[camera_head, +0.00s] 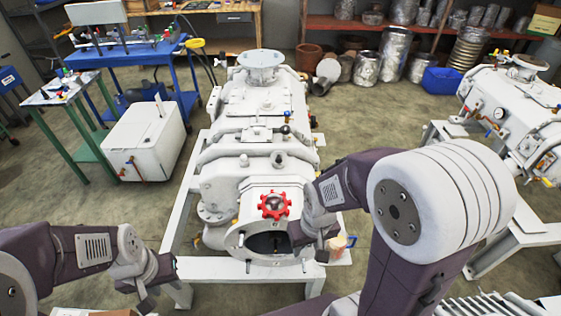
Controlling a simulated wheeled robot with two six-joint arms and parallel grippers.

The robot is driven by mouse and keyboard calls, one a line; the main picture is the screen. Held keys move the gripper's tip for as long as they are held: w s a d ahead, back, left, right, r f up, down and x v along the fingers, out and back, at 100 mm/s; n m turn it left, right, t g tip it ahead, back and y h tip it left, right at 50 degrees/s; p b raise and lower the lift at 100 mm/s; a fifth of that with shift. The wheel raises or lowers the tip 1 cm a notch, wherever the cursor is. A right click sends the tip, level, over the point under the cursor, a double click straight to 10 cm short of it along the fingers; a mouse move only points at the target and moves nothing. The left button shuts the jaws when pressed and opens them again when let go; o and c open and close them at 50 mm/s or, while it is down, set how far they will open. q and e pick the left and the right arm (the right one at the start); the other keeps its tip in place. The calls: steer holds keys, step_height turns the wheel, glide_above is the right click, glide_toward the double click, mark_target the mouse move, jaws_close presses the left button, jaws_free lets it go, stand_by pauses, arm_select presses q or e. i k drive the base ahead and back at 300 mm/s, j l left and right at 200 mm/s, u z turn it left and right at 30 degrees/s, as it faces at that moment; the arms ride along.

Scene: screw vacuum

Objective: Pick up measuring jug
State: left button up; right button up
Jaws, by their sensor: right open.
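A small pale peach-coloured vessel (337,242), which looks like the measuring jug, stands on a small ledge at the right of the near end of the big white vacuum machine. My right gripper (321,246) is open at its left side, pointing down; I cannot tell whether its fingers touch it. My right arm's links hide part of the area around it. My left gripper (148,293) hangs low at the left, apart from the machine; its fingers are too small and dark to tell their opening.
The white vacuum machine (262,110), with a red handwheel (274,205) and an open round port, fills the middle on a white frame. A second machine (510,108) stands at the right. A white box (145,140) and blue bench (128,55) stand at the left.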

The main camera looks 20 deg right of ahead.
mark_target(337, 247)
steer(key=z, duration=1.45)
